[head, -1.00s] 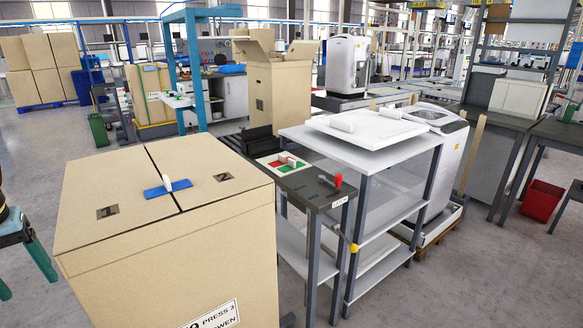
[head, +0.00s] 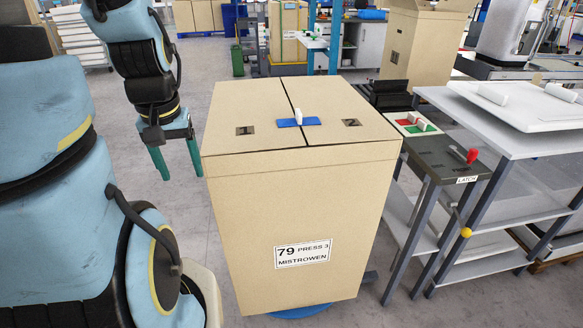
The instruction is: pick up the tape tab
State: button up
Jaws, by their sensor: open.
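The tape tab is a white upright tab (head: 298,117) on a strip of blue tape (head: 288,123). The tape lies across the seam between the two top flaps of a tall cardboard box (head: 290,200). The box is closed and labelled "79 PRESS 3 MISTROWEN". My gripper (head: 178,172), with two green fingers pointing down, hangs left of the box, apart from it and from the tab. Its fingers are spread and nothing shows between them.
Right of the box stands a grey stand (head: 445,163) with a red-knobbed latch (head: 472,155) and a red and green panel (head: 415,125). A white-topped table (head: 520,140) is beyond it. Open floor shows behind my gripper.

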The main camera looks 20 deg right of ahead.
aim_at(421, 126)
jog(key=u, duration=0.2)
jog(key=k+l+u, duration=0.1)
jog(key=l+u, duration=0.25)
jog(key=k+l+u, duration=0.1)
jog(key=l+u, duration=0.2)
jog(key=l, duration=0.2)
jog(key=k+l, duration=0.15)
jog(key=l, duration=0.3)
jog(key=k+l+u, duration=0.1)
jog(key=l, duration=0.35)
jog(key=k+l, duration=0.3)
jog(key=k+l+u, duration=0.1)
jog(key=l, duration=0.45)
jog(key=k+l, duration=0.3)
jog(key=k+l+u, duration=0.1)
jog(key=l, duration=0.45)
jog(key=k+l, duration=0.3)
jog(key=l+u, duration=0.05)
jog(key=l, duration=0.05)
